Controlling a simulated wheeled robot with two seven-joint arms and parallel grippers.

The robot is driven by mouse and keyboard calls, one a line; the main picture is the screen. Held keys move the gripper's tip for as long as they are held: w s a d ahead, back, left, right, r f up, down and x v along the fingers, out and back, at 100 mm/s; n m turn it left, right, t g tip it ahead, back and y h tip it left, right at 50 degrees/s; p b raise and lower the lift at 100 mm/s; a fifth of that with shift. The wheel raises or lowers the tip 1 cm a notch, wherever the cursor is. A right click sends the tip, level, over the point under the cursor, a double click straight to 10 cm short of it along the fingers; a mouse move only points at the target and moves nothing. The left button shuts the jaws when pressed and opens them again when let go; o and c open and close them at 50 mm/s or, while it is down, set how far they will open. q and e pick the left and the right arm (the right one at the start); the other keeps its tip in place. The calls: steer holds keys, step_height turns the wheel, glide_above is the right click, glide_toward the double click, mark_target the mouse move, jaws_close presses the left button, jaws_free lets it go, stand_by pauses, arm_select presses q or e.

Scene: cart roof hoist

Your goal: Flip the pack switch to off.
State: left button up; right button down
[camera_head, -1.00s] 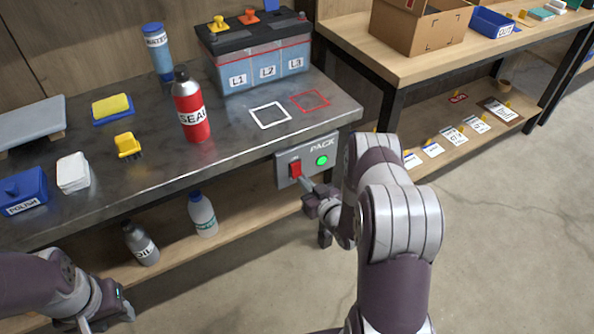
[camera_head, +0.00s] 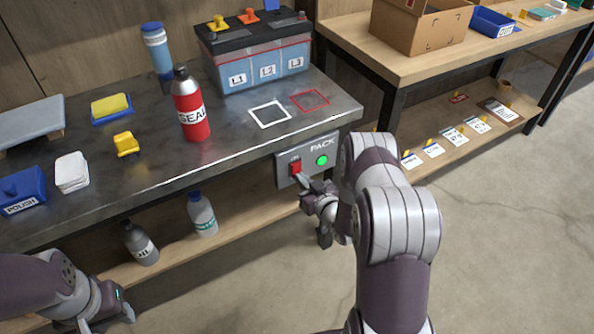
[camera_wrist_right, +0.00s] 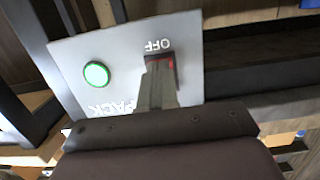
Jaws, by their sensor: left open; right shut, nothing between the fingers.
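The pack switch is a red rocker (camera_head: 296,166) on a grey panel (camera_head: 310,150) marked PACK, fixed to the front edge of the steel bench. A green lamp (camera_head: 322,161) on the panel is lit. My right gripper (camera_head: 304,181) is shut and empty, its fingertips at the lower part of the rocker. In the right wrist view the shut fingers (camera_wrist_right: 160,78) cover most of the red rocker (camera_wrist_right: 171,63), next to the word OFF; contact cannot be told for sure. My left gripper (camera_head: 106,318) is at the lower left, away from the panel, partly cut off by the frame.
On the bench stand a red SEAL bottle (camera_head: 190,105), a battery (camera_head: 259,60), a blue-capped bottle (camera_head: 158,52) and a blue POLISH box (camera_head: 22,191). Two bottles stand on the shelf below. The floor right of my right arm is clear.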

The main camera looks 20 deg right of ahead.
steer(key=shift+w, duration=0.15)
steer(key=s+r+p, duration=0.1)
steer(key=s+p, duration=0.2)
steer(key=s, duration=0.4)
steer(key=shift+d, duration=0.25)
stand_by(0.4)
